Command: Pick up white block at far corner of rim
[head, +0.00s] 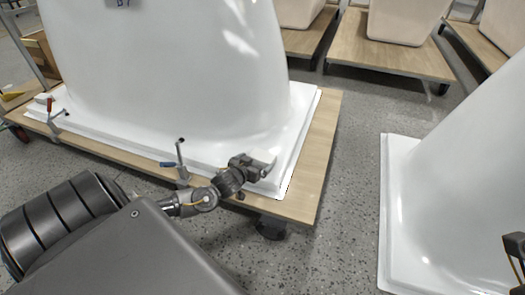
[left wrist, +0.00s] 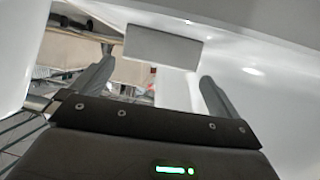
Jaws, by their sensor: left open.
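My left gripper (head: 257,166) is over the near right corner of the white tub shell's rim. Its jaws are open in the left wrist view (left wrist: 156,72), with one finger on each side. A pale block (head: 263,156) shows at the fingertips. In the left wrist view the block (left wrist: 163,46) appears as a grey-white rectangle just beyond and between the fingers, and I see no grip on it. Another small white block (head: 41,98) sits at the far left end of the rim.
The tub shell (head: 170,60) stands on a wooden platform (head: 322,130). Clamps with a blue handle (head: 168,164) and a red handle (head: 50,104) hold its rim. Another shell (head: 440,220) stands at right. Speckled floor (head: 355,150) lies free between them.

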